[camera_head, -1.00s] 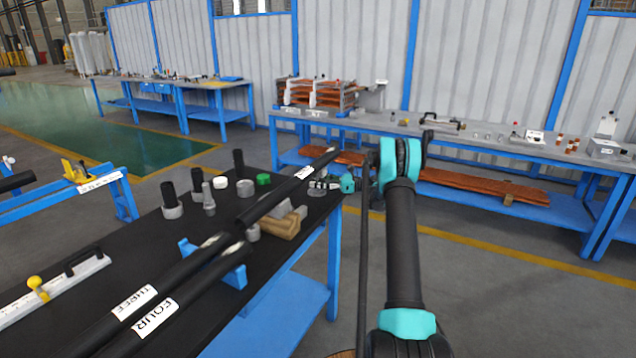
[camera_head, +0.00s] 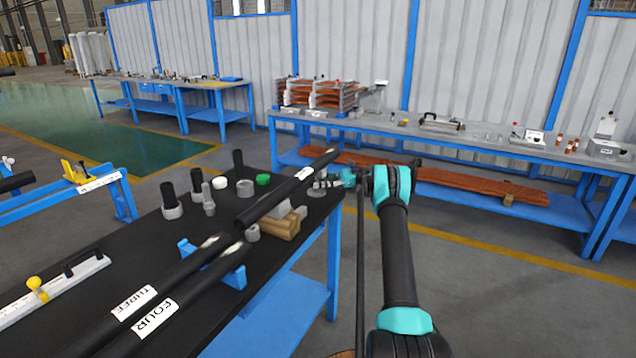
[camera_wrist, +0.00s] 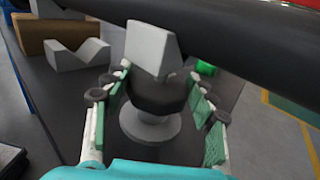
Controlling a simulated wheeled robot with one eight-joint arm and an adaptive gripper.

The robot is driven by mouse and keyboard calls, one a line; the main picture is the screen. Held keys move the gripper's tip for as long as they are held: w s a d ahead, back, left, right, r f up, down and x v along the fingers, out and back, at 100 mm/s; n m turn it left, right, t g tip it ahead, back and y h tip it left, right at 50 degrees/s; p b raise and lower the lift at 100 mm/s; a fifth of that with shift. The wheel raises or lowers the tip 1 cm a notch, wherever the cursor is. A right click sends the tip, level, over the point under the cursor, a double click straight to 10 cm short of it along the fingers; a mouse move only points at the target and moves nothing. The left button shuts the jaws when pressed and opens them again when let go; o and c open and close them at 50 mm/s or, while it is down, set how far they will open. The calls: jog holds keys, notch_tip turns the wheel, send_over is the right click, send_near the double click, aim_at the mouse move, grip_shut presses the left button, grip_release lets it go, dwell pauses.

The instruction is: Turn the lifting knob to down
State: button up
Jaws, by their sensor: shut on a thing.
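The lifting knob (camera_wrist: 158,97) is a dark, rounded piece on a round grey base (camera_wrist: 150,130), in the middle of the wrist view. A pale grey block with an angled top (camera_wrist: 152,48) stands just above it in the picture, under a long black tube (camera_wrist: 240,35). My gripper (camera_wrist: 160,86) is shut on the knob, with a green-padded finger on each side. In the head view my gripper (camera_head: 337,181) is at the far right corner of the black-topped table (camera_head: 190,240). The knob is small there and partly hidden by the fingers.
Long black tubes labelled THREE (camera_head: 135,302) and FOUR (camera_head: 156,318) lie across the table. A wooden block (camera_head: 280,226) and several small cylinders stand near the gripper. A blue workbench (camera_head: 470,148) with parts runs behind. The floor to the right is clear.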

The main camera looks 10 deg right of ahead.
jog(key=o, duration=1.2)
jog(key=d, duration=1.1)
jog(key=shift+w+d, duration=0.35)
jog(key=shift+d, duration=0.15)
